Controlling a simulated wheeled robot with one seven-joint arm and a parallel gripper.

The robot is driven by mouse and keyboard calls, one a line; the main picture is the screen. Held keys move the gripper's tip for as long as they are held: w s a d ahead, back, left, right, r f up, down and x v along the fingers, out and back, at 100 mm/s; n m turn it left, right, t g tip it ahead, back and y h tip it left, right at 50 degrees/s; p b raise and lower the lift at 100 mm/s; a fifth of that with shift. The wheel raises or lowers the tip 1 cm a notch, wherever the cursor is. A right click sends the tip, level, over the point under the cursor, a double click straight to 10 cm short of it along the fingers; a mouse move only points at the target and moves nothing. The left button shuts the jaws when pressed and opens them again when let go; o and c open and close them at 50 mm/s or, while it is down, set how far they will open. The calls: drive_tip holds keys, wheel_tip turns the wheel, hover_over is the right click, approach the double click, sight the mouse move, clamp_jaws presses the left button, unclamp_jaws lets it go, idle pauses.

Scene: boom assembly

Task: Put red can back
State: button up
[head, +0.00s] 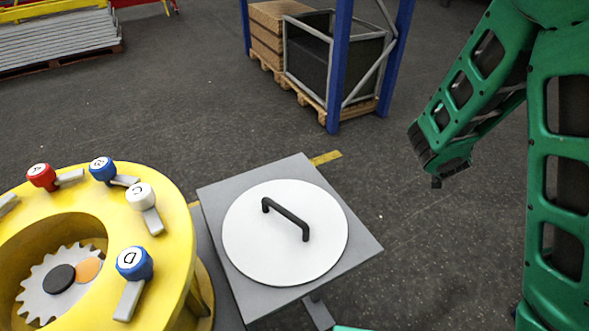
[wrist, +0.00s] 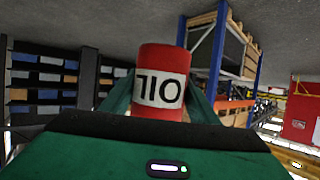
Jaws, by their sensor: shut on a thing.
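The red can (wrist: 163,58) shows in the wrist view, with a white band and black letters that read "OIL" upside down in this picture. My gripper (wrist: 161,95) is shut on it, with one green finger on each side. The can's far side and the end nearer the palm are hidden. In the head view my green arm is at the right, over the dark floor. The can does not show in the head view.
A grey square stand (head: 353,241) bears a white round lid (head: 250,245) with a black handle (head: 286,218). Left of it is a yellow round fixture (head: 178,215) with lettered knobs and a gear (head: 40,280). A blue rack (head: 341,60) stands behind. The floor between is clear.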

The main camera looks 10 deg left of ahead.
drive_tip(key=shift+d, duration=0.4)
drive_tip(key=s+a+r+n+y, duration=0.1)
drive_tip(key=s+a+n+y, duration=0.15)
drive_tip(key=a, duration=1.05)
drive_tip(key=s+a+n+y, duration=0.1)
drive_tip(key=a+n+y, duration=0.15)
drive_tip(key=a, duration=1.15)
drive_tip(key=s+a+r+n+y, duration=0.1)
drive_tip(key=s+a+n+y, duration=0.1)
drive_tip(key=s+a, duration=0.7)
drive_tip(key=s+a+r+n+y, duration=0.1)
drive_tip(key=s+a+r+y, duration=0.3)
drive_tip(key=a, duration=0.9)
drive_tip(key=shift+g+h, duration=0.3)
drive_tip(key=shift+h, duration=0.4)
drive_tip(key=w+d+f, duration=0.2)
drive_tip(key=f, duration=0.1)
drive_tip(key=w+d+f, duration=0.2)
drive_tip(key=w+f, duration=0.1)
drive_tip(key=w+d+f, duration=0.2)
drive_tip(key=d+f, duration=0.1)
drive_tip(key=shift+w+d+f, duration=0.1)
drive_tip(key=shift+w+f, duration=0.2)
drive_tip(key=shift+w, duration=0.1)
drive_tip(key=shift+f, duration=1.9)
drive_tip(key=shift+f, duration=0.1)
drive_tip(key=o, duration=1.5)
drive_tip(key=shift+o, duration=0.2)
